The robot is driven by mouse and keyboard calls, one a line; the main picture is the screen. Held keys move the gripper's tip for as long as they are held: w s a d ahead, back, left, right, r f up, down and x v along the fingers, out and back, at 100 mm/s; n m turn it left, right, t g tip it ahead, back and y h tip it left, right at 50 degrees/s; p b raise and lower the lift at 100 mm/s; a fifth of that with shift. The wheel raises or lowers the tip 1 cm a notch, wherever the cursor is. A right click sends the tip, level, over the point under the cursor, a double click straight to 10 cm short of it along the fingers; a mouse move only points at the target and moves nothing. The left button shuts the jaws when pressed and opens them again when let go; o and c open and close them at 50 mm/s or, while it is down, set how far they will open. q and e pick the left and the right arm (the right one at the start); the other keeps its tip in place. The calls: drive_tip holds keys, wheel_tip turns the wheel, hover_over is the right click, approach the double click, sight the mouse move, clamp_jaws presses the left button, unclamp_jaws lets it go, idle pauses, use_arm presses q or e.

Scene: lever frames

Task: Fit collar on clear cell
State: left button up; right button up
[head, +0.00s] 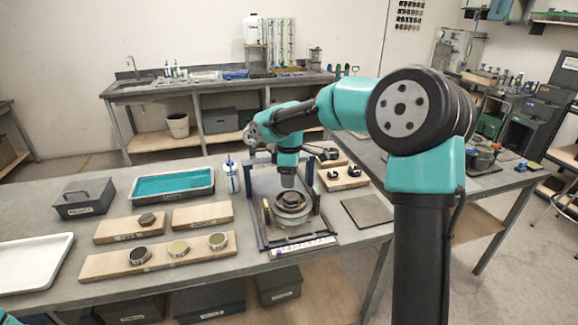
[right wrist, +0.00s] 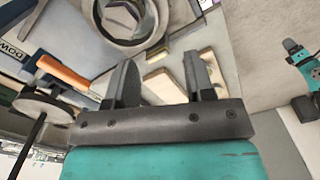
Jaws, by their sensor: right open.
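My right gripper (head: 288,182) points down over the lever frame (head: 259,215); its fingertips are too small to make out in the head view. In the right wrist view its two fingers (right wrist: 160,78) stand apart with nothing between them. Below it a grey round seat (head: 292,222) carries a dark ring-like part (head: 291,200); a ring with an angular opening (right wrist: 125,20) shows at the top of the wrist view. Three round cells stand on a front board: dark (head: 140,255), yellowish (head: 178,249) and pale (head: 218,241). I cannot tell which part is the collar. My left gripper is out of view.
A brown hexagonal piece (head: 146,219) lies on a left board, beside an empty board (head: 202,215). Small black parts (head: 353,171) sit on a right board. A teal tray (head: 173,184), a grey box (head: 84,198) and a bottle (head: 231,175) stand behind. A dark flat pad (head: 367,211) lies right.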

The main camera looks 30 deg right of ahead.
wheel_tip(320, 180, up, 4)
drive_tip(key=shift+f, duration=0.15)
idle(0.5)
